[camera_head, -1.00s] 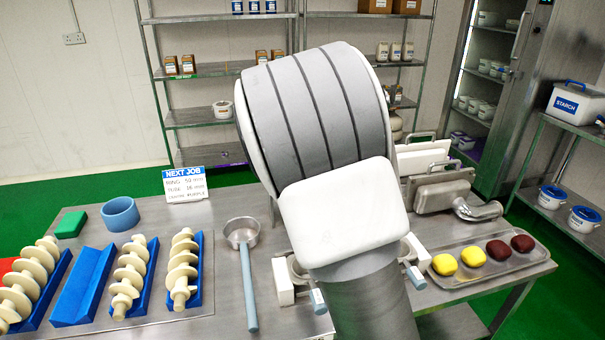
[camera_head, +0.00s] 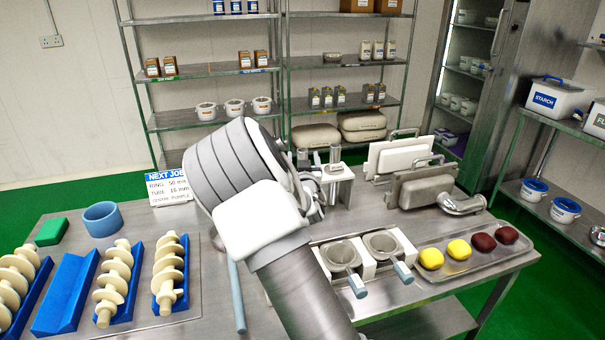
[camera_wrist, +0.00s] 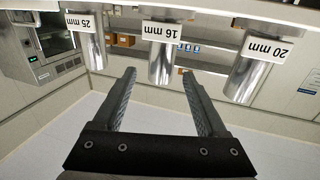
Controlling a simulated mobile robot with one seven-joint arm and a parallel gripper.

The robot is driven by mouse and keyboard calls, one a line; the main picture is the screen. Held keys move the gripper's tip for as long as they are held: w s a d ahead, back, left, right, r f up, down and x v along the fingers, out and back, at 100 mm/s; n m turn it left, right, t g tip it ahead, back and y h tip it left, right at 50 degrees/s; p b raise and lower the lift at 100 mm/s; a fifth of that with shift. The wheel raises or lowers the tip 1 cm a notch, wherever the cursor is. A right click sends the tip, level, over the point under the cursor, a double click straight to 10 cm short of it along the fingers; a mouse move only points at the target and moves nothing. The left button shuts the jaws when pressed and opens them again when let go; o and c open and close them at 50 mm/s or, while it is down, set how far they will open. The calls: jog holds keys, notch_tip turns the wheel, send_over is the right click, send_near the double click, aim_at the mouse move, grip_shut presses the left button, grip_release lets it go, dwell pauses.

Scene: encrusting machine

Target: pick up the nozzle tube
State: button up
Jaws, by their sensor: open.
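Three metal nozzle tubes show in a row in the wrist view, with labels upside down: the 25 mm tube (camera_wrist: 95,52) at left, the 16 mm tube (camera_wrist: 162,66) in the middle and the 20 mm tube (camera_wrist: 247,78) at right. My gripper (camera_wrist: 158,76) is open and empty. Its fingers point at the row, with the 16 mm tube lined up in the gap between the fingertips. I cannot tell whether the tube is between the fingers or beyond them. In the head view the tube rack (camera_head: 340,185) stands at the back of the table, partly hidden by my arm.
The job card (camera_head: 168,187) reads ring 50 mm and tube 16 mm. White and grey upright parts (camera_head: 400,155) stand right of the rack. Two handled cups (camera_head: 383,245), a tray (camera_head: 480,262) of coloured balls and augers (camera_head: 168,270) in blue holders lie nearer.

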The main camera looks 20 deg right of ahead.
aim_at(302, 149)
jog(key=shift+p+x, duration=0.3)
jog(key=shift+x, duration=2.85)
jog(key=shift+f, duration=0.15)
jog(key=shift+c, duration=0.2)
grip_shut()
